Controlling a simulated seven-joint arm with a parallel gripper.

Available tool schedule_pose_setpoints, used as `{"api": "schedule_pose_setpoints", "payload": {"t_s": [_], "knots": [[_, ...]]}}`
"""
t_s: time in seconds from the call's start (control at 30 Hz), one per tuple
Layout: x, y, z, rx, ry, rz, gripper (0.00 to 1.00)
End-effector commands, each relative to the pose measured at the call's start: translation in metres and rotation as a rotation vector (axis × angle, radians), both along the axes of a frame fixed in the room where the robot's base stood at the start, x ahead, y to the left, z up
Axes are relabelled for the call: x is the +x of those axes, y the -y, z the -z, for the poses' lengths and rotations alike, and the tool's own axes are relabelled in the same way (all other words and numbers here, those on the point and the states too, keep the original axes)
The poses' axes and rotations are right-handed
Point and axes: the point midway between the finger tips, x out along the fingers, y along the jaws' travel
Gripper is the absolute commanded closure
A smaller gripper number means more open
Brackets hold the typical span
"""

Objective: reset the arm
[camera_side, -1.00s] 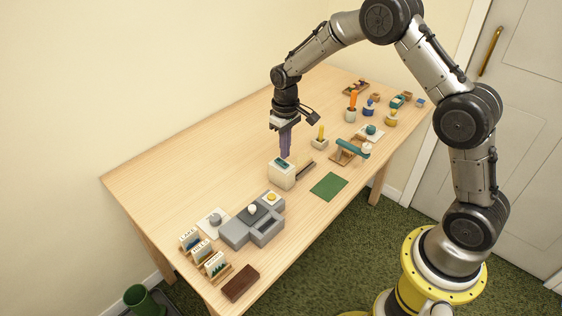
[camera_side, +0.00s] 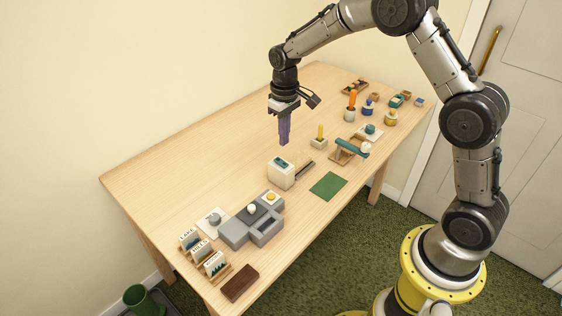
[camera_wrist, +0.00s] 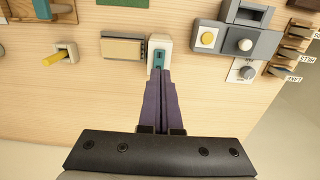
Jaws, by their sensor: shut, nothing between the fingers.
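My gripper (camera_side: 284,142) has purple fingers pressed together with nothing between them. It hangs pointing down above the table (camera_side: 190,150), above and apart from a small cream box (camera_side: 281,176) with a teal top. In the wrist view the shut fingers (camera_wrist: 160,75) reach toward the same cream box (camera_wrist: 159,45), overlapping its near edge in the picture.
A grey console (camera_side: 250,228) with white and yellow buttons stands at the front, beside labelled card holders (camera_side: 202,254) and a brown block (camera_side: 240,283). The table's left part is clear.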

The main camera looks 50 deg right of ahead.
Motion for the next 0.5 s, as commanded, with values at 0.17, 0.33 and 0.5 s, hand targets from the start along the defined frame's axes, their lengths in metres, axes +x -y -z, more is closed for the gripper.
{"api": "schedule_pose_setpoints", "payload": {"t_s": [0.17, 0.33, 0.5], "knots": [[0.003, -0.005, -0.059, -0.009, 0.116, -0.012, 1.0], [-0.032, -0.015, -0.136, -0.017, 0.246, -0.027, 1.0], [-0.089, -0.025, -0.19, -0.02, 0.354, -0.034, 1.0]]}}
